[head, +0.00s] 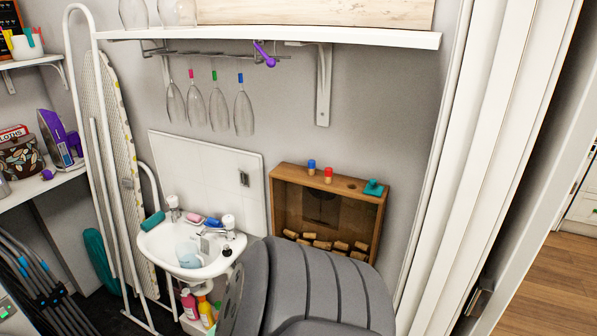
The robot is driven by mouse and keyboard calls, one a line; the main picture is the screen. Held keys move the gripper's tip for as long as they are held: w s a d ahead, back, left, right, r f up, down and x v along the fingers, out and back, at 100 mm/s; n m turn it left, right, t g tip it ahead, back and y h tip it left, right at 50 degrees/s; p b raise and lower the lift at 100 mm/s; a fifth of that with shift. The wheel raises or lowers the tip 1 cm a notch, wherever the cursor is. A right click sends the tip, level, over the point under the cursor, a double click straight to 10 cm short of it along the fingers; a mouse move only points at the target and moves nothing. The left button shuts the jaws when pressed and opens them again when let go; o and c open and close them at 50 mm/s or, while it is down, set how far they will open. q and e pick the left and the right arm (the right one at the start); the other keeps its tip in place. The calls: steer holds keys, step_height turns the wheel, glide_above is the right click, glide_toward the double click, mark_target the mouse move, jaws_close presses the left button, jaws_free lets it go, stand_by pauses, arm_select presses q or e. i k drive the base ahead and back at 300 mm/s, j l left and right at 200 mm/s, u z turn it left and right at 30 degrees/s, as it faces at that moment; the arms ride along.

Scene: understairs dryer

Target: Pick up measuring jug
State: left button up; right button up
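I cannot pick out a measuring jug for certain. A pale blue, see-through rounded object (190,253) lies in the white basin (160,243); its shape is too small to tell whether it is the jug. A white cup-like container (27,46) with coloured items at its rim stands on the upper left shelf. Neither of my grippers shows in the head view, so I cannot see what they hold.
A large dark grey ribbed shape (320,290) blocks the lower middle. Stemmed glasses (243,110) hang under the white shelf (300,34). A wooden box with corks (330,205) stands right of the basin. An ironing board (120,150) leans at left.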

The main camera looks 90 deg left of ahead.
mark_target(188, 254)
steer(key=u, duration=1.95)
steer(key=k+u, duration=0.1)
steer(key=u, duration=1.4)
steer(key=i+j+z, duration=0.1)
steer(key=j+z, duration=0.15)
steer(key=i+j+z, duration=0.1)
steer(key=j+z, duration=0.45)
steer(key=j, duration=0.15)
steer(key=i, duration=0.05)
